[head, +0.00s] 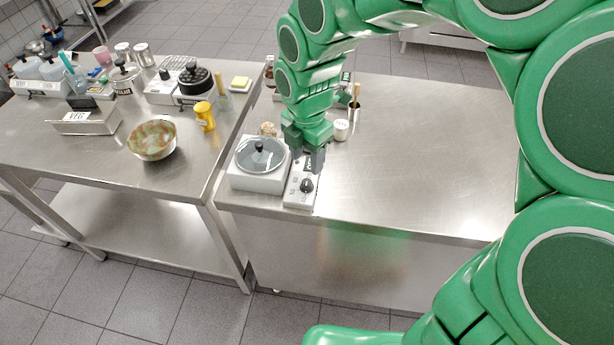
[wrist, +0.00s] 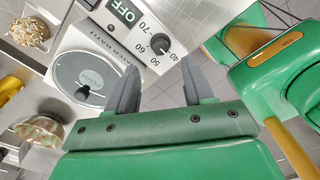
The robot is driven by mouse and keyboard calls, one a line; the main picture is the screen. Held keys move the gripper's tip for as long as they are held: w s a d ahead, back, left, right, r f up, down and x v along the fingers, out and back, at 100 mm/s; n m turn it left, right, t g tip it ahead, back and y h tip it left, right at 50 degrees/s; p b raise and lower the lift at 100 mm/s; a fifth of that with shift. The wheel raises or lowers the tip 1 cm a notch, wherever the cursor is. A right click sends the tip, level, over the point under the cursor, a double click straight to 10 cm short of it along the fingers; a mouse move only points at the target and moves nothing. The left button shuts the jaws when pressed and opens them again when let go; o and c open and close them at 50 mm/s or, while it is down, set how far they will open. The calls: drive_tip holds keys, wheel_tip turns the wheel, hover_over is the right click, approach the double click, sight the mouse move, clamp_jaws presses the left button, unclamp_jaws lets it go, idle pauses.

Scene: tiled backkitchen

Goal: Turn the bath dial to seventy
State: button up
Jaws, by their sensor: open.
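The bath (head: 245,180) is a white box with a round glass lid, near the front left edge of the right steel table. Its control panel carries a black dial (head: 306,186), which also shows in the wrist view (wrist: 160,43). The dial's pointer is too small to read. My gripper (head: 309,160) is over the panel, behind the dial in the head view. In the wrist view its two grey fingers (wrist: 158,72) are apart and empty, with the dial beyond their tips.
A white cup (head: 341,130) and a brown pepper mill or similar (head: 354,109) stand behind my gripper. A patterned bowl (head: 152,140), yellow can (head: 204,116) and VEG box (head: 85,122) are on the left table. The right table's right side is clear.

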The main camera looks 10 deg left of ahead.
sight(307, 182)
drive_tip(key=shift+f, duration=3.85)
drive_tip(key=shift+c, duration=0.5)
clamp_jaws()
